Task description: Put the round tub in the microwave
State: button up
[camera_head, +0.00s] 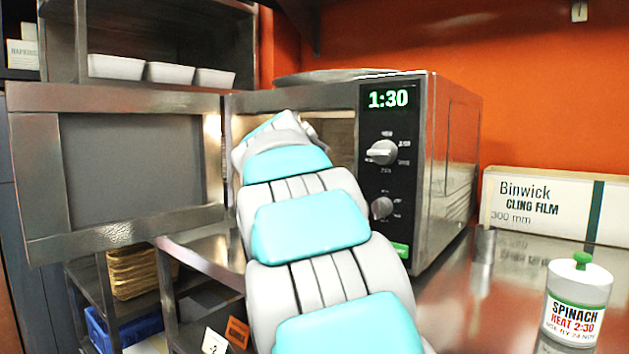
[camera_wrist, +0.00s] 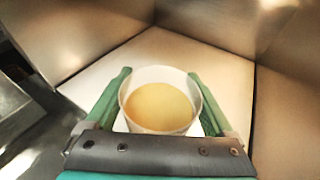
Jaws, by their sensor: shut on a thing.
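The microwave (camera_head: 435,165) stands on the steel counter with its door (camera_head: 130,165) swung wide open to the left. Its display reads 1:30. My arm reaches into its opening, and my gripper is hidden there in the head view. In the wrist view my gripper (camera_wrist: 160,95) has its two green fingers on either side of a round white tub (camera_wrist: 160,74) with yellowish contents, and is shut on it. The tub is inside the cavity, above or on the pale floor (camera_wrist: 125,60); I cannot tell whether it touches. A second round tub (camera_head: 577,305), labelled SPINACH HEAT 2:30, stands on the counter at right.
A cling film box (camera_head: 545,205) lies along the back wall at right. White trays (camera_head: 170,73) sit on a shelf at upper left. The cavity walls (camera_wrist: 205,22) are close around my gripper. Shelves with a blue crate (camera_head: 125,328) are below the door.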

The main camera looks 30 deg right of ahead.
jog(key=shift+f+x, duration=0.2)
jog(key=shift+x, duration=2.1)
jog(key=shift+f+x, duration=0.15)
jog(key=shift+x, duration=2.1)
jog(key=shift+s, duration=0.1)
jog(key=o, duration=1.4)
jog(key=shift+f, duration=0.15)
jog(key=shift+s+a+r, duration=0.2)
jog(key=shift+a+r, duration=0.05)
jog(key=v, duration=1.1)
jog(key=shift+s+a, duration=0.15)
